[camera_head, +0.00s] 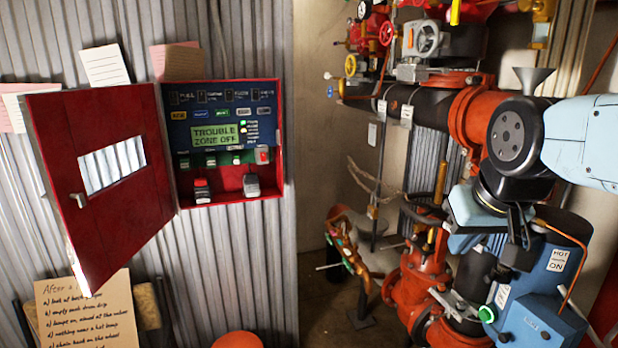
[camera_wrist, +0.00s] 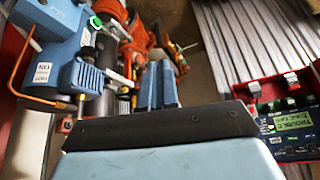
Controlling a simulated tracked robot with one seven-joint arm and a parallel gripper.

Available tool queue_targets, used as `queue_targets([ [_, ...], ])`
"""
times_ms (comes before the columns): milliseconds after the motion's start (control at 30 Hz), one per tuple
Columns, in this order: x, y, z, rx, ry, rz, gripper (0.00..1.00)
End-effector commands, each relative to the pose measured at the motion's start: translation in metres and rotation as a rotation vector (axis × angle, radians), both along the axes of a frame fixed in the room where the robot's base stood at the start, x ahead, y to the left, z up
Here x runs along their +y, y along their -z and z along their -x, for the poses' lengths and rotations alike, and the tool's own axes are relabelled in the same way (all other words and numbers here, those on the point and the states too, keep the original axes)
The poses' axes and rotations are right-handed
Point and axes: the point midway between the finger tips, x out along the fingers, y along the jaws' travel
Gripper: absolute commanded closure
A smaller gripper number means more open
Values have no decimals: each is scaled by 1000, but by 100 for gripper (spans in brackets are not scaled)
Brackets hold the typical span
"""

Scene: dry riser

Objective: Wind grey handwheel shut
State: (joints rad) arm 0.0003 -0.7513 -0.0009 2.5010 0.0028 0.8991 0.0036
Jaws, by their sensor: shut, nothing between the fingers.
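The grey handwheel (camera_head: 427,40) is a spoked wheel in the upper right of the head view, on the pipework to the right of a red handwheel (camera_head: 387,33). Its valve position cannot be told. My gripper (camera_wrist: 160,68) shows in the wrist view as two light-blue fingers close together, shut and empty. It is over the lower pipework, apart from the grey handwheel. The grey handwheel is not recognisable in the wrist view. In the head view my arm reaches in from the right, and my fingertips cannot be made out.
A blue machine with a HOT ON label (camera_head: 545,290) stands below my arm. Orange pipes (camera_head: 415,280) and a grey funnel (camera_head: 533,78) are close by. A yellow handwheel (camera_head: 350,66) sits left of the grey one. A red panel box (camera_head: 270,180) hangs left, its door (camera_head: 95,215) open.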

Motion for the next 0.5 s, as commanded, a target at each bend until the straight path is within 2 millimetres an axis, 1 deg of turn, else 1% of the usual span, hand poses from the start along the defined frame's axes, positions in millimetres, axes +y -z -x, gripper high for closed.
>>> queue_targets([
  [167,0,0,0,0,-2,2,100],
  [267,4,-1,1,0,-4,3,100],
  [500,31,-1,9,0,-7,6,100],
])
